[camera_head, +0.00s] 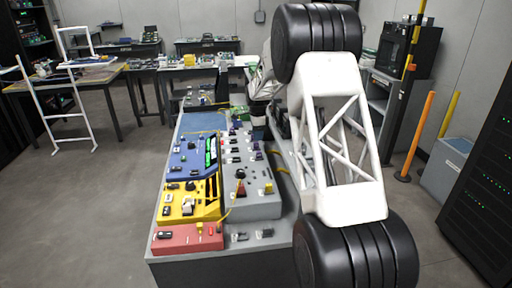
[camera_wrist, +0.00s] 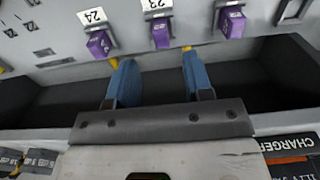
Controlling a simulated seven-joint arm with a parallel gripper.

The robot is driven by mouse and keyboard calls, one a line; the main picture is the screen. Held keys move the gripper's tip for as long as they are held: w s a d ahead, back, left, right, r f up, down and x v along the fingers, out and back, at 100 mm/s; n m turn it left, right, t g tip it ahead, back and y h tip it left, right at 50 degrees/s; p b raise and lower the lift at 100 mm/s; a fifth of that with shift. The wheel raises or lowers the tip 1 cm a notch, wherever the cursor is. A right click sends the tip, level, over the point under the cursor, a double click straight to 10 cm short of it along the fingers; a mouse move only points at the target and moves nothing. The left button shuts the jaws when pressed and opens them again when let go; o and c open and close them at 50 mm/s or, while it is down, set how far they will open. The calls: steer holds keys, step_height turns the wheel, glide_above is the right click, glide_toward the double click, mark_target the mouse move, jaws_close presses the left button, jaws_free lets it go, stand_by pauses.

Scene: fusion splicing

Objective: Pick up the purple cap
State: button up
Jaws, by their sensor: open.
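In the wrist view there are three purple caps in a row along the top edge of the grey panel. One cap (camera_wrist: 99,44) sits under the label 24, one cap (camera_wrist: 161,34) under the label 23, and one cap (camera_wrist: 232,22) farther right. My gripper (camera_wrist: 152,58) has two blue fingers with yellowish tips, spread apart with nothing between them. The middle cap lies just beyond the fingertips, between them in the picture. I cannot tell whether anything touches. In the head view small purple caps (camera_head: 257,155) show on the grey panel; my arm hides part of the workstation.
A dark recess (camera_wrist: 255,75) lies below the panel in the wrist view, with a charger label (camera_wrist: 290,143) at lower right. In the head view the bench holds blue (camera_head: 185,160), yellow (camera_head: 190,203) and red (camera_head: 187,238) modules. Open floor lies to the left.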

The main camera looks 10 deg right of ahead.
steer(key=shift+w+d+f, duration=0.15)
steer(key=shift+f, duration=2.45)
steer(key=shift+c, duration=0.5)
jaws_close()
steer(key=shift+r, duration=0.15)
step_height(320, 180, up, 10)
steer(key=shift+f, duration=0.1)
